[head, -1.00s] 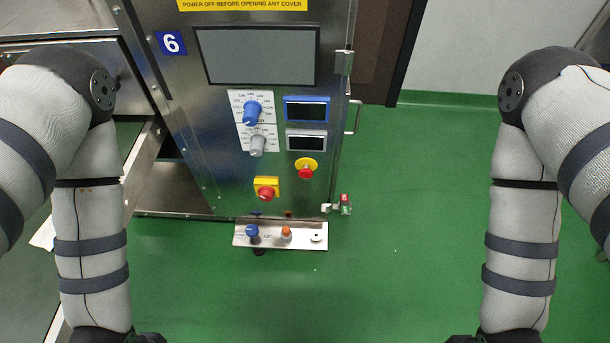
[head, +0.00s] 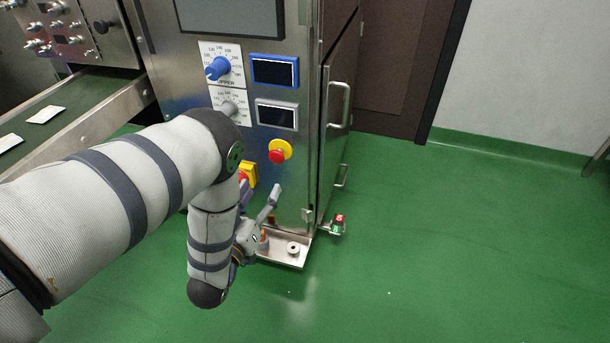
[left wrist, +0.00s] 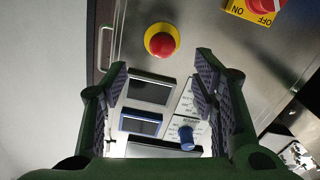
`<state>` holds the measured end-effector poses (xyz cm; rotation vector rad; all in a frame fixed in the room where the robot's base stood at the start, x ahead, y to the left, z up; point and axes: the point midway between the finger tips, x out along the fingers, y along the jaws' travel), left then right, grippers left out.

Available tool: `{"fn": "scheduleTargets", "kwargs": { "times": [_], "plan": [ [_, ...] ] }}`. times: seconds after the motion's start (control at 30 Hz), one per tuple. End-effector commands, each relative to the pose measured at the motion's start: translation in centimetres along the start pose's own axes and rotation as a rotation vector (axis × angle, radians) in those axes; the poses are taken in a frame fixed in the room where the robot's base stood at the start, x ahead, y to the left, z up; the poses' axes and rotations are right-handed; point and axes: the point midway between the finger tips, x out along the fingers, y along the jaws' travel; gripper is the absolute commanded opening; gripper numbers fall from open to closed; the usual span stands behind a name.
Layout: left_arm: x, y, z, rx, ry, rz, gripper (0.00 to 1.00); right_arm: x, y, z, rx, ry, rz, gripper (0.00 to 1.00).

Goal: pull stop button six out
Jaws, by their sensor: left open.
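The stop button (head: 278,154) is a red mushroom head on a round yellow base, on the steel machine front below two small displays. It also shows in the left wrist view (left wrist: 161,43), top centre, past the fingertips and lined up with the gap between them. My left gripper (head: 260,195) is below the button in the head view, fingers pointing up. In the left wrist view my left gripper (left wrist: 163,72) is open with nothing between its fingers; the button looks apart from them. My right gripper is out of view.
A yellow switch plate with a red knob (left wrist: 267,8) sits beside the button, partly hidden by my arm in the head view. A blue dial (head: 218,67) is above. A small steel shelf (head: 290,259) juts out below. Green floor is free at right.

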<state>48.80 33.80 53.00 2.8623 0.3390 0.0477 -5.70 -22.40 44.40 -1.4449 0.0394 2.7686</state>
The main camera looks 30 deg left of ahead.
Motion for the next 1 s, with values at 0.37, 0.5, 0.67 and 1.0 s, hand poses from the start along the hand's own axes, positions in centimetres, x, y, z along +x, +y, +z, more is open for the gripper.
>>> {"fn": "scheduleTargets", "kwargs": {
  "times": [0.37, 0.5, 0.67, 1.0],
  "plan": [
    [8.3, 0.0, 0.1, 0.001, 0.003, 0.002, 0.54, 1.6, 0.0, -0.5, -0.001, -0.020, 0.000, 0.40],
    [10.7, 0.0, 0.1, 0.001, 0.001, 0.001, 0.54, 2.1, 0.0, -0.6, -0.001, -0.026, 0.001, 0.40],
    [11.8, 0.0, 0.0, 0.001, -0.001, 0.000, 0.54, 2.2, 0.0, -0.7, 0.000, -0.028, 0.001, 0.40],
    [11.9, 0.1, -0.1, 0.001, -0.001, 0.000, 0.27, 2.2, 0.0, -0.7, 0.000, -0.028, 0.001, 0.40]
  ]
}}
